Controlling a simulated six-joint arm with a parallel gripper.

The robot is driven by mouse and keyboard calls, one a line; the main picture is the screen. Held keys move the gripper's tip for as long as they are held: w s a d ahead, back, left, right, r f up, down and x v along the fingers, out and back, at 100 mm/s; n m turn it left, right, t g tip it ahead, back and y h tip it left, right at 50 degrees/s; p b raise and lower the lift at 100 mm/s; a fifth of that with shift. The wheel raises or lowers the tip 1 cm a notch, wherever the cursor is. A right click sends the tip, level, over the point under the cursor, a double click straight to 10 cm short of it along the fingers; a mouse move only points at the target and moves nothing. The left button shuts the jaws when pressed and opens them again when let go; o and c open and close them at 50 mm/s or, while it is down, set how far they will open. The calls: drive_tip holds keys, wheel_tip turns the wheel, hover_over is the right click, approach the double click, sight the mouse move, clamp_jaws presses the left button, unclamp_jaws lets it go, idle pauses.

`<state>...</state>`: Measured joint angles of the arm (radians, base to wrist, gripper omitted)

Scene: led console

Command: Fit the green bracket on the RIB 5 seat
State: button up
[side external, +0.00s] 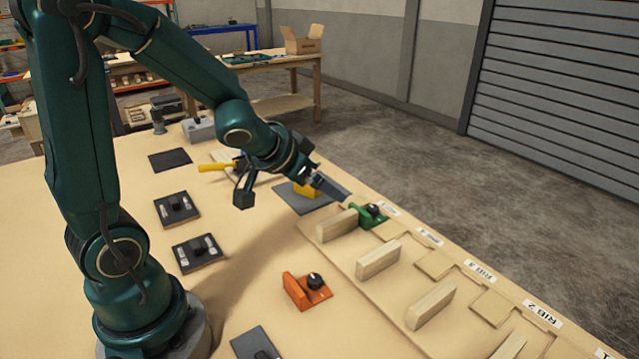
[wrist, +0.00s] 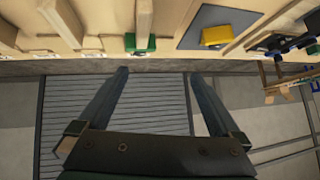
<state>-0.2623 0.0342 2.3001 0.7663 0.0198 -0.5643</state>
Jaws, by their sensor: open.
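The green bracket (side external: 372,217), with a black knob on top, is on the pale wood fixture at its far end. It sits at the seat beside the farthest rib block (side external: 337,225), behind the label that fits RIB 5 in the row. Whether it lies fully flat there I cannot tell. My gripper (side external: 337,193) is open and empty, above and left of the green bracket, apart from it. In the wrist view my gripper (wrist: 160,73) has its fingers wide apart with nothing between them. The green bracket (wrist: 140,51) shows beyond the fingertips, at the top.
A yellow bracket (side external: 303,190) stands on a dark grey mat (side external: 290,204) just left of the fixture, close to my gripper. An orange bracket (side external: 307,291) with a black knob stands on the table in front. Several dark plates with fittings lie at left.

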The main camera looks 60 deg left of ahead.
drive_tip(key=s+d+r+g+h, duration=0.1)
drive_tip(key=s+d+r, duration=0.1)
drive_tip(key=s+d, duration=0.3)
drive_tip(key=s+d+r+g+h, duration=0.1)
drive_tip(key=s+d, duration=0.4)
drive_tip(key=s, duration=0.6)
drive_tip(key=shift+r+m+g, duration=0.4)
drive_tip(key=shift+r+g, duration=0.1)
drive_tip(key=shift+r, duration=0.15)
